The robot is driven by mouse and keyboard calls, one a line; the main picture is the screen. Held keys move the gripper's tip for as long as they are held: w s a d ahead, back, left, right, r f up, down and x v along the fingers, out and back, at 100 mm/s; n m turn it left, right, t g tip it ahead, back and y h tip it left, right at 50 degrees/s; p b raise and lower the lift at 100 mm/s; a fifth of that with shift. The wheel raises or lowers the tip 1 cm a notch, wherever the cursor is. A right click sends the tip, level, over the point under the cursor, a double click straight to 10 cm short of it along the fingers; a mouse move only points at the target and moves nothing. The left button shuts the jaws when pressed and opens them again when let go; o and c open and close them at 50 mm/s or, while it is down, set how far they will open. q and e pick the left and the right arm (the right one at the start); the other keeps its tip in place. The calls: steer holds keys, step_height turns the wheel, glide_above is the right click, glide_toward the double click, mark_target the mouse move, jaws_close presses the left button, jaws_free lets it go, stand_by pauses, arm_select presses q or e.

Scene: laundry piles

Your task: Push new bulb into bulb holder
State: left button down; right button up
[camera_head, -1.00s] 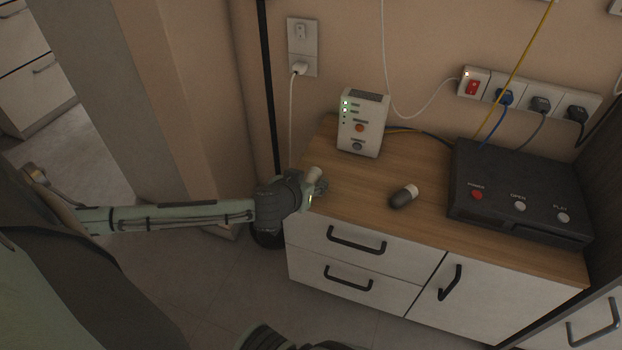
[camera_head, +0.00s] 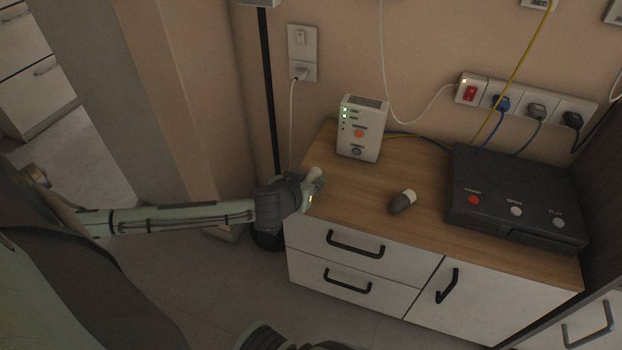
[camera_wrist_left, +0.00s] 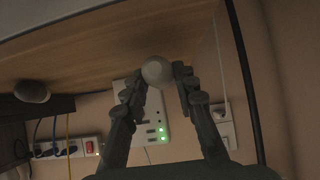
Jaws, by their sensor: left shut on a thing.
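My left gripper (camera_head: 314,185) is at the left end of the wooden cabinet top. In the left wrist view, its two fingers (camera_wrist_left: 160,80) are shut on a pale round bulb (camera_wrist_left: 157,71). The bulb shows only as a small pale shape in the head view (camera_head: 314,174). A second bulb-like piece (camera_head: 402,202), dark with a white end, lies on the cabinet top to the right of the gripper. I cannot make out a bulb holder.
The wooden cabinet top (camera_head: 350,190) has bare room in the middle. A white box with green lights (camera_head: 361,128) stands at its back, and a black device with buttons (camera_head: 515,195) at its right. A dark pole (camera_head: 270,100) stands behind the left end. Cables run to a power strip (camera_head: 525,103).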

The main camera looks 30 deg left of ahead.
mark_target(309, 180)
arm_select(q)
steer(key=shift+r+p, duration=0.95)
steer(key=shift+r, duration=1.65)
arm_select(e)
steer(key=shift+r, duration=1.1)
